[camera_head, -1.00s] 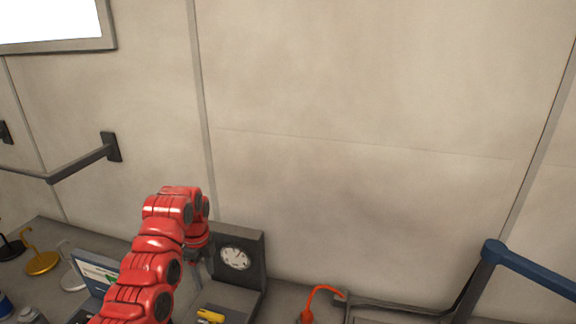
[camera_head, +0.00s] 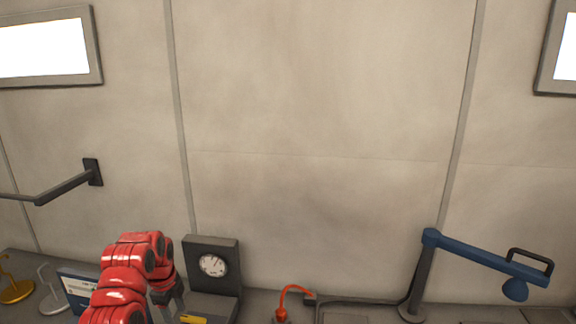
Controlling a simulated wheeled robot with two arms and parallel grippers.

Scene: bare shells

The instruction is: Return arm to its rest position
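My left arm, red with dark joint discs, comes up from the bottom left in the head view. Its gripper (camera_head: 168,292) is dark and points down beside the grey gauge box. Its fingertips are too small and partly hidden to tell whether they are open or shut. I see nothing clearly held. My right arm and gripper are not in view.
A grey box with a round white gauge (camera_head: 213,265) stands right of my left arm, with a yellow item (camera_head: 193,319) at its base. A screen (camera_head: 76,287), gold hook stand (camera_head: 14,290), orange hook (camera_head: 284,298) and blue-armed stand (camera_head: 480,259) line the counter. A wall bar (camera_head: 62,187) juts out left.

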